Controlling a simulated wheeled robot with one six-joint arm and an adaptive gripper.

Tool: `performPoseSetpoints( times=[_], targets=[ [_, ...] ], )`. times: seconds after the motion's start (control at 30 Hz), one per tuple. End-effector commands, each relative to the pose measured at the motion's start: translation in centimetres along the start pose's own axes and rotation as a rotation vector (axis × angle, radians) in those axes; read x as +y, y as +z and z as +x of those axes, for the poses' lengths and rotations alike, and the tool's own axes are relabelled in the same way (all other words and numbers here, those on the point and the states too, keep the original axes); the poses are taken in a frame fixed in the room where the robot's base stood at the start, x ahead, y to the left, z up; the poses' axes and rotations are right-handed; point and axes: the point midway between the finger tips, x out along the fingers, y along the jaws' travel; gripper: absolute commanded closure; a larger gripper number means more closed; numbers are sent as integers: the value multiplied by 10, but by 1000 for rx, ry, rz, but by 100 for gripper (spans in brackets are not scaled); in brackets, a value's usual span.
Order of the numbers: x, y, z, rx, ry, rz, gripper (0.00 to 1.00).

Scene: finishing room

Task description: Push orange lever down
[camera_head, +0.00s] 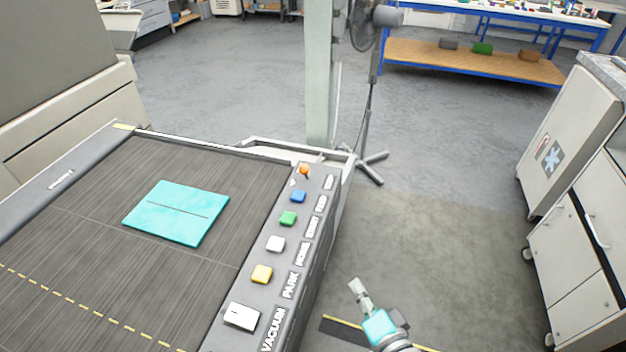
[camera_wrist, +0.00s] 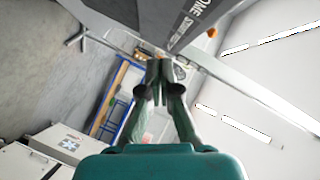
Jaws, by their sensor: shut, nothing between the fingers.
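The orange lever (camera_head: 304,170) is a small round orange knob at the far end of the control strip on the machine's right edge. In the wrist view a small orange spot, likely the same lever (camera_wrist: 211,32), shows at the upper right, beyond the fingers and right of the panel's edge. My gripper (camera_head: 355,285) is to the right of the machine, over the floor, apart from the lever and nearer to me. In the wrist view my gripper (camera_wrist: 160,68) has its fingertips together, with nothing held.
A blue button (camera_head: 298,196), green button (camera_head: 288,218), white button (camera_head: 275,243) and yellow button (camera_head: 262,274) line the strip, with a white switch (camera_head: 241,317) nearest. A turquoise panel (camera_head: 180,212) lies on the dark bed. A fan stand (camera_head: 368,150) stands behind; cabinets (camera_head: 570,230) stand right.

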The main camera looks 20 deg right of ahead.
Motion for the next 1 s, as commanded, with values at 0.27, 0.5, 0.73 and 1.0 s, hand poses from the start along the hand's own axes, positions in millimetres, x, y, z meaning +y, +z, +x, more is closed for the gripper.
performPoseSetpoints(
  times=[0.27, 0.5, 0.73, 1.0],
  targets=[
    [-59, -42, 70, -59, -77, 285, 100],
    [-93, -63, 97, -112, -106, 421, 100],
    [-101, -67, 101, -127, -111, 450, 100],
    [-100, -67, 102, -126, -111, 448, 100]
  ],
)
